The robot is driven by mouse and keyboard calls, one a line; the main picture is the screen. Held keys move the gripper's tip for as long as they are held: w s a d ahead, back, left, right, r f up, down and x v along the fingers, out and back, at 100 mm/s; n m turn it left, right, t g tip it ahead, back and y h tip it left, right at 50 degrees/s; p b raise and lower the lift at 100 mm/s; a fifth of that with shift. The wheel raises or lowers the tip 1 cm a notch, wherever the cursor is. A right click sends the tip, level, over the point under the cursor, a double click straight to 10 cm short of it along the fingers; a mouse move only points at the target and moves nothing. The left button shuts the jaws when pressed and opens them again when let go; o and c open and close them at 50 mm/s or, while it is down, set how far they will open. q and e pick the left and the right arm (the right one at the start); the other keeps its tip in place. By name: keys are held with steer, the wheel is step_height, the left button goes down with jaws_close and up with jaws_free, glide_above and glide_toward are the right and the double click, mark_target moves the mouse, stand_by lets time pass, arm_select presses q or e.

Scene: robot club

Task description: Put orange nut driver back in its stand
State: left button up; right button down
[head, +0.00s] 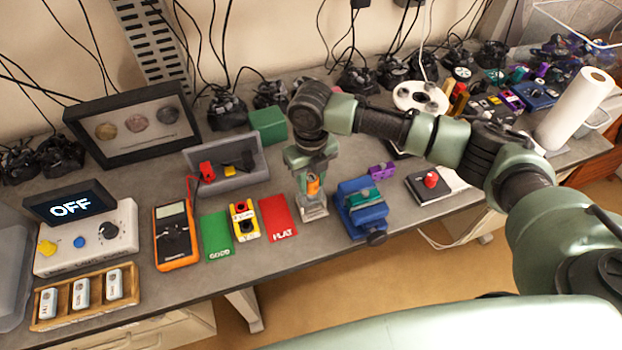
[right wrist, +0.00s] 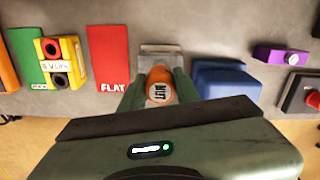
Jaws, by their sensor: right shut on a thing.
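The orange nut driver (head: 313,185) is upright between the fingers of my right gripper (head: 311,178). In the right wrist view its orange handle top (right wrist: 159,86) shows a dark marking, with a gripper finger on each side. The stand (head: 313,210), a pale grey block, is directly below the gripper on the bench; its edge also shows in the right wrist view (right wrist: 160,52). The driver's lower end is hard to see, so I cannot tell how deep it sits in the stand. My left gripper is not in view.
A blue vise (head: 360,214) stands close to the right of the stand. A red FLAT card (head: 278,218), a yellow battery tester (head: 244,220) and a green card (head: 217,236) lie to the left. A grey bin (head: 228,178) is behind them.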

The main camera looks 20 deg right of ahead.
steer(key=shift+f+b, duration=0.35)
steer(key=shift+f, duration=0.9)
stand_by(0.6)
steer(key=shift+p, duration=0.45)
stand_by(0.5)
steer(key=shift+s+f, duration=0.2)
steer(key=shift+f, duration=0.15)
stand_by(0.5)
steer(key=c, duration=1.2)
jaws_free()
steer(key=shift+w, duration=0.2)
steer(key=shift+r, duration=0.25)
